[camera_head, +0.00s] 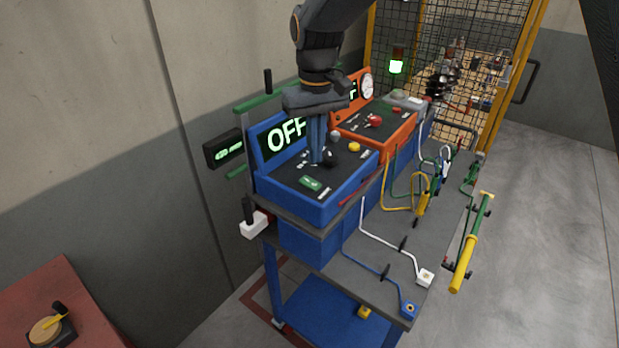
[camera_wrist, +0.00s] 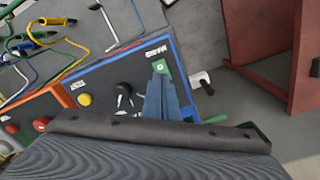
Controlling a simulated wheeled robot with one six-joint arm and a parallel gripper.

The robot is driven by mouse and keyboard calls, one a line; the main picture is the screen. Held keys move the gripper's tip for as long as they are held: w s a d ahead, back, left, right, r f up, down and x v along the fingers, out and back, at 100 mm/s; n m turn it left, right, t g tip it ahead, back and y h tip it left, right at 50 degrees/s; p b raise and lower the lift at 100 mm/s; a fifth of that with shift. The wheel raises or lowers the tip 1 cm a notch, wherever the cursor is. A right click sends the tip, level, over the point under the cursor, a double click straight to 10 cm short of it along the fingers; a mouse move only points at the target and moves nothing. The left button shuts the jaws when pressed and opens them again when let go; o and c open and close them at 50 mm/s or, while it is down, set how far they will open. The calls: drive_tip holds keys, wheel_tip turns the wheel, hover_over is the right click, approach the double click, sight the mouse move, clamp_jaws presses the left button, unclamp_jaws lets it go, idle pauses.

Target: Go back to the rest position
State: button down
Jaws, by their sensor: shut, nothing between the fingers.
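My gripper (camera_head: 318,150) points down over the blue control box (camera_head: 318,210) in the head view, its fingers shut and empty. The box's upright display reads OFF (camera_head: 285,135). On its dark top are a black knob (camera_head: 330,155), a yellow button (camera_head: 354,147) and a green patch (camera_head: 310,183). In the wrist view my shut fingers (camera_wrist: 163,75) reach over the panel beside the black knob (camera_wrist: 124,90) and close to the green patch (camera_wrist: 161,66). Whether the fingertips touch the panel I cannot tell.
An orange control box (camera_head: 400,140) with a red knob stands behind the blue one. Cables lie on the grey bench (camera_head: 350,250). A mesh cage (camera_head: 470,40) with yellow posts is at the back. A red table (camera_head: 90,310) is at lower left. The floor at right is clear.

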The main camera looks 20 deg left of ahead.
idle(0.3)
drive_tip(key=w+d+f+m+b, duration=0.1)
drive_tip(key=d+f+m+b, duration=0.15)
drive_tip(key=d, duration=0.85)
drive_tip(key=d+f+m+b, duration=0.2)
drive_tip(key=d+f, duration=0.2)
drive_tip(key=d, duration=0.6)
drive_tip(key=s+d+f+m+b, duration=0.1)
drive_tip(key=s+d+f, duration=0.2)
drive_tip(key=d, duration=0.3)
drive_tip(key=s+d+f+m+t+b, duration=0.1)
drive_tip(key=s+d+f+m+b, duration=0.1)
drive_tip(key=d, duration=0.4)
drive_tip(key=s+d+f+m+b, duration=0.1)
drive_tip(key=s+d+f, duration=0.3)
drive_tip(key=s+d, duration=0.2)
drive_tip(key=shift+s+d+b, duration=0.15)
drive_tip(key=shift+d+b, duration=0.2)
drive_tip(key=shift+d, duration=0.15)
